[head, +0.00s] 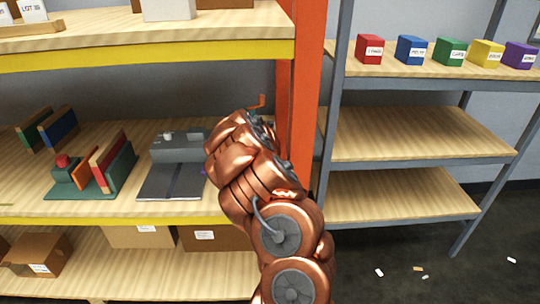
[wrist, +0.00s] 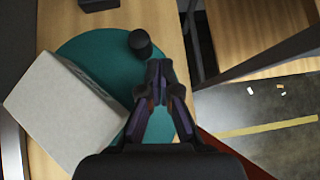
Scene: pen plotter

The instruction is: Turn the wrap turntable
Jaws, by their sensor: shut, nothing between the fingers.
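The wrap turntable is a teal disc (wrist: 95,48) on a wooden shelf board in the wrist view. A pale grey box (wrist: 65,112) sits on its left part. A short black peg (wrist: 140,43) stands near its far right rim. My gripper (wrist: 159,68) is shut and empty over the right part of the disc, with its fingertips just to the near side of the peg. I cannot tell whether they touch it. In the head view my copper arm hides the turntable and the gripper.
An orange post (head: 305,100) stands right beside my arm. A grey plotter-like device (head: 172,190) and a green stand with coloured boards (head: 98,190) lie left on the same shelf. A grey rack (head: 400,133) with several coloured boxes stands right. Small scraps lie on the floor.

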